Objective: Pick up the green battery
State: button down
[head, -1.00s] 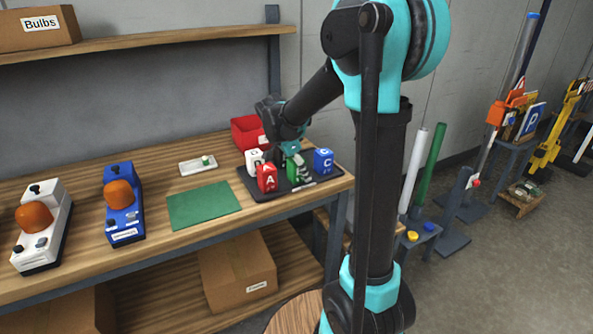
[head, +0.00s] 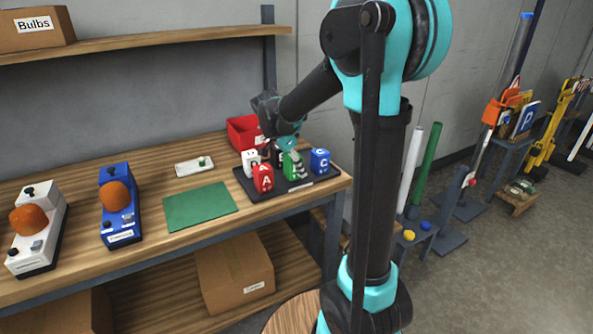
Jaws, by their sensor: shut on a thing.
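The green battery (head: 289,168) stands on a black tray (head: 318,184) at the right end of the workbench. My gripper (head: 293,160) is around its upper part and shut on it, seen from the far side of my arm. A red battery marked A (head: 263,179) stands in front left of it. A white battery (head: 250,158) stands behind left, and a blue battery marked C (head: 320,161) stands to its right. Whether the green battery is clear of the tray cannot be told.
A red bin (head: 243,131) stands behind the tray. A green mat (head: 200,206) lies left of it, with a small white device (head: 194,166) behind. A blue unit (head: 121,211) and a white unit (head: 38,232) with orange domes stand further left. The other batteries are close around my gripper.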

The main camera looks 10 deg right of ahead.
notch_tip(320, 180, up, 19)
jog(key=shift+f, duration=0.15)
dwell(0.5)
